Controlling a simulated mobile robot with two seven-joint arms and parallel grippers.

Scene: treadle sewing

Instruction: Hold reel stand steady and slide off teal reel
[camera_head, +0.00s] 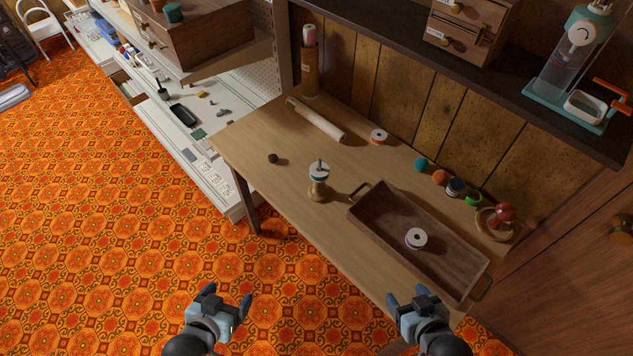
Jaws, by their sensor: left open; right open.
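The reel stand (317,193) stands upright on the wooden table (272,190), left of the tray. It has a brass-coloured base. The teal reel (319,177) sits on its upper part, with white showing on the reel's top and a small tip above it. My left gripper (227,298) is open and empty, low in the view in front of the table, over the orange floor. My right gripper (407,297) is open and empty near the table's front edge, below the tray. Neither gripper touches the stand or the reel.
A wooden tray (375,225) with handles holds a white-topped reel (416,238). A small dark knob (273,158) lies left of the stand. Table around the stand is clear.

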